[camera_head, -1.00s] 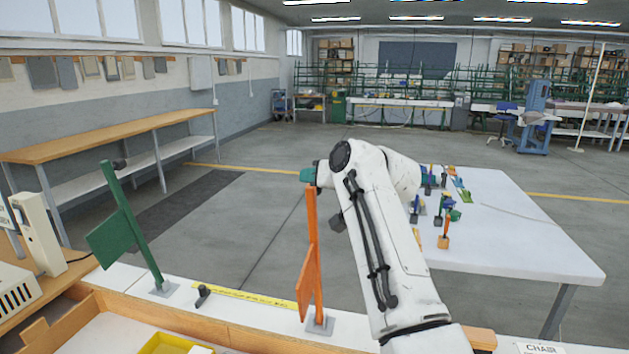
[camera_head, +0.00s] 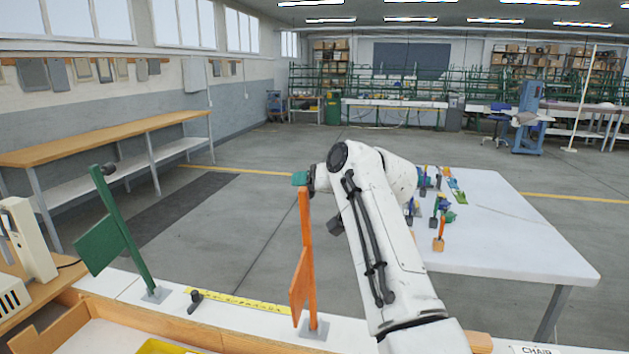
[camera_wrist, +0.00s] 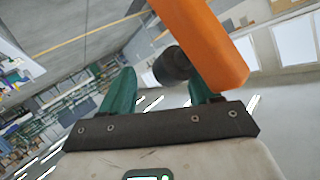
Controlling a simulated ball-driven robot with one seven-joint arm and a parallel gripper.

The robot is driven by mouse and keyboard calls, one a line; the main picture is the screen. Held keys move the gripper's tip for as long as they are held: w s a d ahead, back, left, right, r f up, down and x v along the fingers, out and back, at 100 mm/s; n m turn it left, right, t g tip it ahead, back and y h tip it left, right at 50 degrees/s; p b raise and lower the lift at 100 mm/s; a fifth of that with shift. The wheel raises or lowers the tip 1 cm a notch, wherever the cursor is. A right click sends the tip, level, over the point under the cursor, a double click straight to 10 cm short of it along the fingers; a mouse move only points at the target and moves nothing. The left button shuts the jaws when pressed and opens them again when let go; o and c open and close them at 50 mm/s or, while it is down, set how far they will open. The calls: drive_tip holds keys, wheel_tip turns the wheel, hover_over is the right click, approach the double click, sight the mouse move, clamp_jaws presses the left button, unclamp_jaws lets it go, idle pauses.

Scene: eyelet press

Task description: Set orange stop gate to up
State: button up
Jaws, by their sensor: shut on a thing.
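The orange stop gate (camera_head: 306,245) stands on a small grey base at the white bench edge, its post nearly upright and its flat panel low on the left side. My gripper (camera_head: 301,180), with green fingers, is at the top of the post. My gripper is shut on the knob. In the head view the fingers and wrist hide the knob.
A green gate (camera_head: 122,235) with a dark knob leans at the left. A short dark peg (camera_head: 195,299) and a yellow ruler strip (camera_head: 240,301) lie between the gates. A white table (camera_head: 520,240) with small coloured parts stands at right. Open floor lies beyond the bench.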

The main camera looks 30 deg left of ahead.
drive_tip(key=shift+s+a+f, duration=0.15)
drive_tip(key=shift+s+f, duration=0.05)
drive_tip(key=shift+f, duration=0.65)
drive_tip(key=r+b+v, duration=0.1)
drive_tip(key=b+v, duration=0.2)
drive_tip(key=v, duration=0.8)
drive_tip(key=shift+w+r, duration=0.2)
drive_tip(key=shift+c, duration=0.4)
